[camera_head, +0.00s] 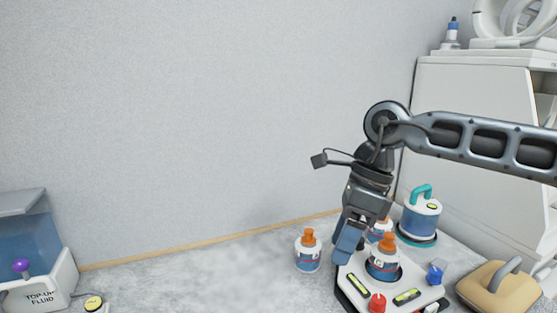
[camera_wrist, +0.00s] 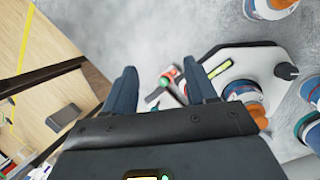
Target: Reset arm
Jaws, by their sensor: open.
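My arm reaches in from the right in the head view and bends down at its wrist. The white device (camera_wrist: 258,58) shows beyond and to the right of the fingers there. The head view shows the fingers nearly side-on, partly overlapping each other.
An orange-capped bottle (camera_head: 308,254) stands on the counter left of my gripper. Another bottle (camera_head: 384,263) sits in the device, with one partly hidden behind. A teal-handled container (camera_head: 420,218) and tan block (camera_head: 497,288) stand right. A fluid tank (camera_head: 36,245) is far left; the middle counter is clear.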

